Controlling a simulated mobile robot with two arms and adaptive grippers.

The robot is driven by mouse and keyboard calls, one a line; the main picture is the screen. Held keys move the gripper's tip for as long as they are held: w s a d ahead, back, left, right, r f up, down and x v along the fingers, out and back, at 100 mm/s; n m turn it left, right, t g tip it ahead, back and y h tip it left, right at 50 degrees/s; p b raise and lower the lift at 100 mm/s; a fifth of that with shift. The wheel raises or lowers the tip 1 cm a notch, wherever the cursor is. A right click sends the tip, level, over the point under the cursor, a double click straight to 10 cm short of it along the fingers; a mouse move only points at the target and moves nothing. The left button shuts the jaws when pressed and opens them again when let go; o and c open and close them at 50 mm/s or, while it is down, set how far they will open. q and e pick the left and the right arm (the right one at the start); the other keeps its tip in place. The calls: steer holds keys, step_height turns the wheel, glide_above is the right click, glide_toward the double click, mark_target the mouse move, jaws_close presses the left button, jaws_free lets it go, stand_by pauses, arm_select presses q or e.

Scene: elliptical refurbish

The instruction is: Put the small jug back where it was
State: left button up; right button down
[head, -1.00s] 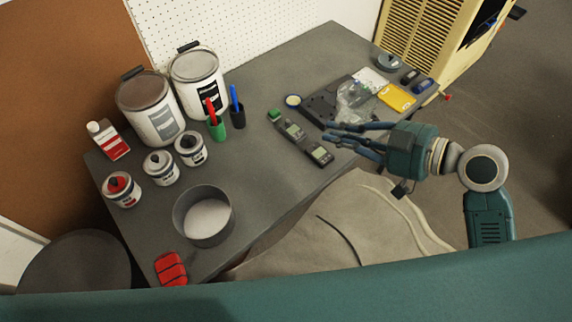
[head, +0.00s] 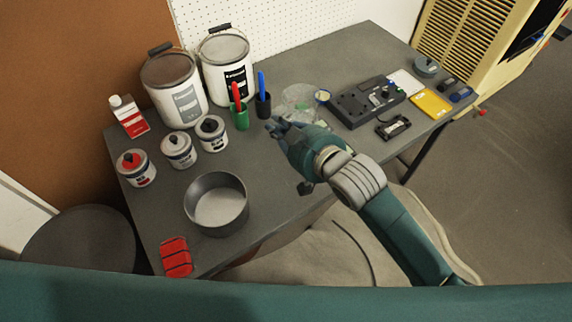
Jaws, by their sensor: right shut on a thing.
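The small jug (head: 298,95) is clear and see-through, and shows just behind my right gripper (head: 277,126), above the table's middle. My right gripper is shut on it; the fingers and wrist hide the lower part of the jug, so I cannot tell whether it touches the tabletop. The grey table (head: 270,175) is under them. My left gripper is not in view.
Green and black pen cups (head: 239,116) stand close left of the jug. A round tin (head: 322,97) and a black device (head: 366,101) are to its right. Paint cans (head: 173,88) and a grey pan (head: 216,203) stand left. The table's front middle is clear.

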step_height(320, 180, down, 16)
steer(key=shift+f+b, duration=0.2)
steer(key=shift+b, duration=0.25)
steer(key=shift+f, duration=0.15)
steer(key=c, duration=1.8)
jaws_free()
steer(key=shift+o, duration=0.2)
steer(key=v, duration=1.2)
steer(key=shift+d, duration=0.1)
